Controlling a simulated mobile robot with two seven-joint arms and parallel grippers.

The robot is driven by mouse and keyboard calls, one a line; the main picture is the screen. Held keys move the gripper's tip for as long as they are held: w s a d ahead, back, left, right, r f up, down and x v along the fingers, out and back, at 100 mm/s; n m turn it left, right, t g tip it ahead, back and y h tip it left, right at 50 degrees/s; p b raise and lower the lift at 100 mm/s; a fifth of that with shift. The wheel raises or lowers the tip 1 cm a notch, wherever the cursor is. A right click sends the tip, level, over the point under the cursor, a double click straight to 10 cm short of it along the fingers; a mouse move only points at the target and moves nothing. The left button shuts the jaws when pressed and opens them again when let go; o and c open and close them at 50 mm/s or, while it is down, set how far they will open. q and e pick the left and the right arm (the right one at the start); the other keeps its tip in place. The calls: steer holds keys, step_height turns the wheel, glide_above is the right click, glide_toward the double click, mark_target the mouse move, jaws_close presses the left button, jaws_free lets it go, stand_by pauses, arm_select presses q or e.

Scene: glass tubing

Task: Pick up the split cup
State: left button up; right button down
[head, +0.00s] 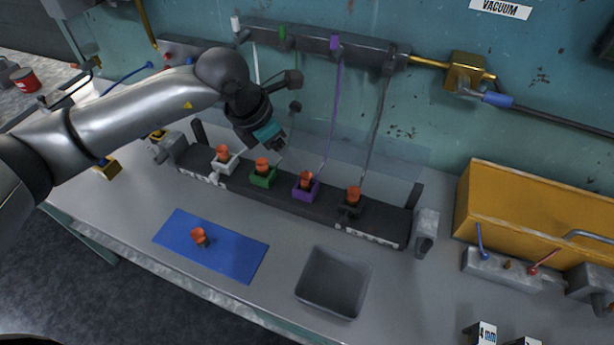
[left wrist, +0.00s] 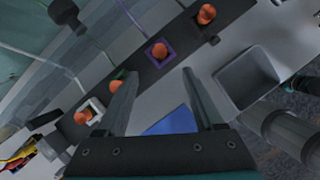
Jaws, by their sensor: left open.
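Small orange cups sit in a row of holders on a black rack (head: 240,188): one in the white holder (head: 223,153), one in the green (head: 262,164), one in the purple (head: 306,179), one in the black (head: 353,194). Another orange cup (head: 199,236) lies on the blue mat (head: 231,255). I cannot tell from these views which cup is split. My left gripper (head: 275,144) is open and empty, above and behind the green holder. In the left wrist view its fingers (left wrist: 159,75) are spread, one partly hiding the green holder (left wrist: 118,76). My right gripper is not in view.
A grey open bin (head: 333,283) stands right of the blue mat. Clear panels stand behind the rack, with coloured tubes (head: 333,120) hanging from a wall manifold. A yellow box (head: 535,213) and a valve block (head: 503,268) are at the right. The bench front is mostly clear.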

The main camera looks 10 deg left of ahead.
arm_select(q)
glide_above(305, 176)
steer(key=s+a, duration=0.2)
step_height(305, 176, down, 5)
steer(key=shift+s+d+r, duration=0.1)
steer(key=shift+w+d+f, duration=0.2)
steer(key=shift+w+f, duration=0.05)
steer(key=shift+f, duration=0.4)
steer(key=shift+x, duration=2.45)
steer(key=shift+w, duration=0.15)
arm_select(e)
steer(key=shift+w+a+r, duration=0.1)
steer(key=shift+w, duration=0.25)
arm_select(q)
steer(key=shift+d+r, duration=0.1)
steer(key=shift+c, duration=0.2)
jaws_close()
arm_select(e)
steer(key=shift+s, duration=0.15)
